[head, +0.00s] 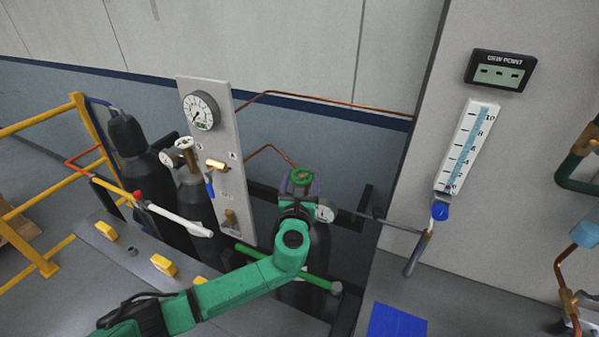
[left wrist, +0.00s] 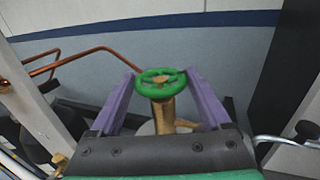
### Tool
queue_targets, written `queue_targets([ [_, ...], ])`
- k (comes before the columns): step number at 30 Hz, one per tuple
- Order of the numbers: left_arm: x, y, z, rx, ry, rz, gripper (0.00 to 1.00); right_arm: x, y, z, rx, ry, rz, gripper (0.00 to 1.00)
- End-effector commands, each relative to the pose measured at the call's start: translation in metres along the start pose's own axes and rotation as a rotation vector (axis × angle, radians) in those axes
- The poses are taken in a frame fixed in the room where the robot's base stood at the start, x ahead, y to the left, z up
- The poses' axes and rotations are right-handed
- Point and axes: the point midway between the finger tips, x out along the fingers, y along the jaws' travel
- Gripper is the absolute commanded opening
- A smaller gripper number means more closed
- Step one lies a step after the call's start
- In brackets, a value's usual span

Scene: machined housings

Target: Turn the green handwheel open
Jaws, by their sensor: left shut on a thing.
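The green handwheel (head: 301,177) sits on top of a brass valve on a dark cylinder, right of the grey gauge panel. It also shows in the left wrist view (left wrist: 160,83), level, on its brass stem (left wrist: 165,113). My left gripper (head: 299,183) reaches it from the front; its purple fingers (left wrist: 161,85) stand on both sides of the wheel and are shut on its rim. The green arm hides the lower valve and part of the cylinder in the head view. My right gripper is not in view.
A grey panel (head: 221,150) with a round gauge (head: 202,111) stands left of the valve. Another dark cylinder with a white handwheel (head: 184,143) is beside it. Copper pipes run behind. A flow meter (head: 467,146) hangs on the right wall, and a yellow railing (head: 88,130) stands left.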

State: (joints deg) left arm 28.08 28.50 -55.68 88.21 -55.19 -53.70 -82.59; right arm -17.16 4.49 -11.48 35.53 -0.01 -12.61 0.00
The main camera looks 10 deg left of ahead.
Motion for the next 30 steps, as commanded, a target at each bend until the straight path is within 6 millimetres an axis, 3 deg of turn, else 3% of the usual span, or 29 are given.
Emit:
queue_targets([
  [15, 0.002, -0.007, 0.000, -0.002, -0.004, 0.384, 0.25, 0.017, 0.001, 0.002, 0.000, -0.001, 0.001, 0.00],
  [30, 0.003, -0.007, 0.003, -0.002, -0.008, 0.472, 0.25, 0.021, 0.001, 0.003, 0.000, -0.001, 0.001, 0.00],
])
